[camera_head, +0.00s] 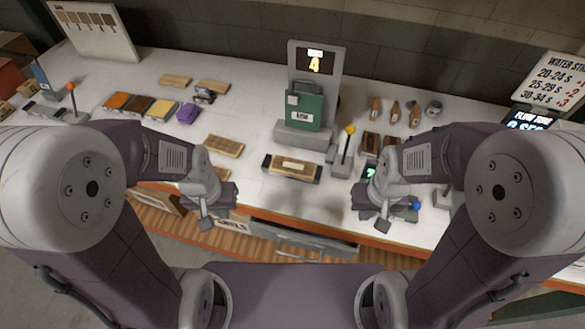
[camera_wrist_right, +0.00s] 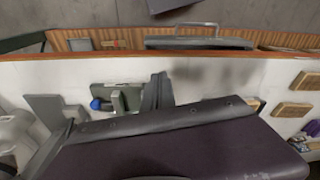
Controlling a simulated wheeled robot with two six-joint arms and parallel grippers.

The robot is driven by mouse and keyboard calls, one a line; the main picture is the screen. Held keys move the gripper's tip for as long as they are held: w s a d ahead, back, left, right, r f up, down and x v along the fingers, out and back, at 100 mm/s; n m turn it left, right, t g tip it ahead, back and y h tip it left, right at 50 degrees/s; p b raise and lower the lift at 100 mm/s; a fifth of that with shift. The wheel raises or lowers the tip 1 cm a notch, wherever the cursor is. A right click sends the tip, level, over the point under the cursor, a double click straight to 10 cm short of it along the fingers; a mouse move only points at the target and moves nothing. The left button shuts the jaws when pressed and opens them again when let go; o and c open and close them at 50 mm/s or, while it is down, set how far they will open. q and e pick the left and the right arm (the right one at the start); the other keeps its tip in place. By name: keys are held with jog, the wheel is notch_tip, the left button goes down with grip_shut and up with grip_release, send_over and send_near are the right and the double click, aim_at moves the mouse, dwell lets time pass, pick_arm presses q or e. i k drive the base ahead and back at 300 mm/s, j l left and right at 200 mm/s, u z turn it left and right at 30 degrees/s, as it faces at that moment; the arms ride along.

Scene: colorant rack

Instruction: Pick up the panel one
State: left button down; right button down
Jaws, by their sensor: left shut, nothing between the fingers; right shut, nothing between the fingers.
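Several flat wooden panels lie on the white table, and I cannot read which is number one. Two lie at the back, a left panel (camera_head: 175,80) and a right panel (camera_head: 213,86). Another panel (camera_head: 224,146) lies left of centre, and one more panel (camera_head: 221,173) is partly hidden behind my left arm. A wooden block with a pale label (camera_head: 293,166) sits at the front centre. My left gripper (camera_head: 207,223) is shut and empty at the front edge. My right gripper (camera_head: 376,225) is shut and empty there too, apart from every panel.
A grey stand (camera_head: 303,137) with a green box and a display reading 4 stands at back centre. Coloured trays (camera_head: 139,104), a yellow-knobbed lever (camera_head: 347,145) and small brown bottles (camera_head: 394,112) are around it. A handled drawer (camera_head: 303,240) is below the edge.

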aim_at(299, 168)
jog(key=i+j+z, duration=0.15)
jog(key=j+z, duration=0.15)
jog(key=j, duration=0.9)
jog(key=j+z, duration=0.35)
jog(key=j, duration=0.8)
